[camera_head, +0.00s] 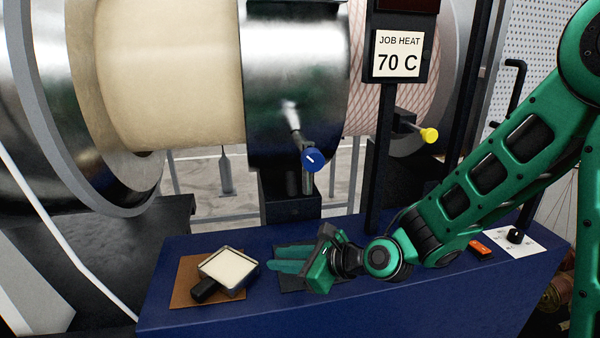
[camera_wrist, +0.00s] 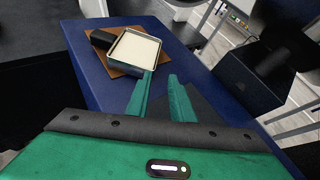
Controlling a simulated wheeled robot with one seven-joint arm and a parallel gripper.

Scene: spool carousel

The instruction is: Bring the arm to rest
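My green arm reaches in from the right in the head view, and my gripper (camera_head: 288,260) hangs low over the blue bench (camera_head: 400,297), above a dark mat. In the wrist view my gripper (camera_wrist: 160,95) shows two green fingers with a gap between them and nothing in the gap. A square tray with a cream filling and a dark handle (camera_head: 229,270) sits on a brown board (camera_head: 184,285) just left of the fingertips. The tray also shows ahead of the fingers in the wrist view (camera_wrist: 135,52). The fingers look apart from the tray.
Behind the bench stands a large cream roll (camera_head: 170,75) beside a metal drum (camera_head: 295,70). A blue knob (camera_head: 312,159) and a yellow knob (camera_head: 429,135) stick out. A sign (camera_head: 398,54) reads "JOB HEAT 70 C" on a dark post. An orange switch (camera_head: 482,248) and black dial (camera_head: 515,236) sit at right.

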